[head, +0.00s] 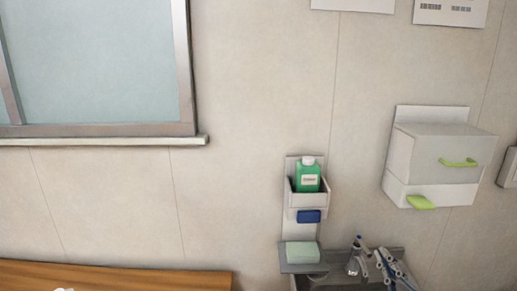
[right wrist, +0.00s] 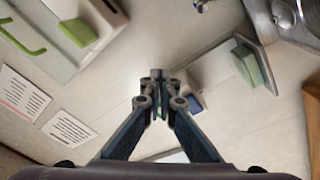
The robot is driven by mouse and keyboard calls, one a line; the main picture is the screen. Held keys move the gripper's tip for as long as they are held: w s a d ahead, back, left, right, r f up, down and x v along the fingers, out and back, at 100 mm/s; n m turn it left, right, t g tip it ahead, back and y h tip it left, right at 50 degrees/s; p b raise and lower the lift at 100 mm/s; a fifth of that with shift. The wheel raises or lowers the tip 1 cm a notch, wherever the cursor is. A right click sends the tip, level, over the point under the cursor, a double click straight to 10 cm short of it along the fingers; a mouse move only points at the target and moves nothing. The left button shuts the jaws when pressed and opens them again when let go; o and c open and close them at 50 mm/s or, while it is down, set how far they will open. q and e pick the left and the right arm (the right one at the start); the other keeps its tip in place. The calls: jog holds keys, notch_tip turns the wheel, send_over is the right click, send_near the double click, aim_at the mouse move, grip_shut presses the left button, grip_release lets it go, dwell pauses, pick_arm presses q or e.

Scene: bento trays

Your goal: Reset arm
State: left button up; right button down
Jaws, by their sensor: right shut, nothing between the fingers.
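My right gripper (head: 383,262) shows at the bottom of the head view, in front of the sink area. In the right wrist view its two fingers (right wrist: 157,88) come together at the tips, with nothing held between them. My left gripper is not in view.
A wall holder (head: 306,199) carries a green bottle (head: 308,177). Below it, a green block (head: 301,252) lies on a small shelf beside the sink (head: 318,283). A white wall box (head: 435,158) hangs to the right. A wooden surface (head: 130,277) is at lower left.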

jog(key=s+f+m+g+h, duration=0.1)
jog(key=s+f+m+g, duration=0.1)
jog(key=f, duration=0.3)
jog(key=s+f+m+g+h, duration=0.1)
jog(key=s+f+m+g, duration=0.2)
jog(key=f, duration=0.3)
jog(key=s+d+f+m+g+h, duration=0.1)
jog(key=s+f+m+g+h, duration=0.1)
jog(key=s+f, duration=0.3)
jog(key=shift+s+f+g, duration=0.1)
jog(key=shift+f+g, duration=0.35)
jog(key=shift+g, duration=0.05)
jog(key=s+a+f+g+y, duration=0.1)
jog(key=s+a+f+g, duration=0.2)
jog(key=s, duration=0.3)
jog(key=s+a+f+m+g+y, duration=0.1)
jog(key=s+a+f+g, duration=0.1)
jog(key=s+a+f, duration=0.35)
jog(key=s+a+f+g+y, duration=0.1)
jog(key=s+a+g, duration=0.15)
jog(key=s, duration=0.45)
notch_tip(320, 180, down, 27)
jog(key=s+d+g, duration=0.1)
jog(key=s+g, duration=0.1)
jog(key=s+d+f+g, duration=0.1)
jog(key=s+d+f, duration=0.2)
jog(key=s+f, duration=1.3)
jog(key=shift+s, duration=0.65)
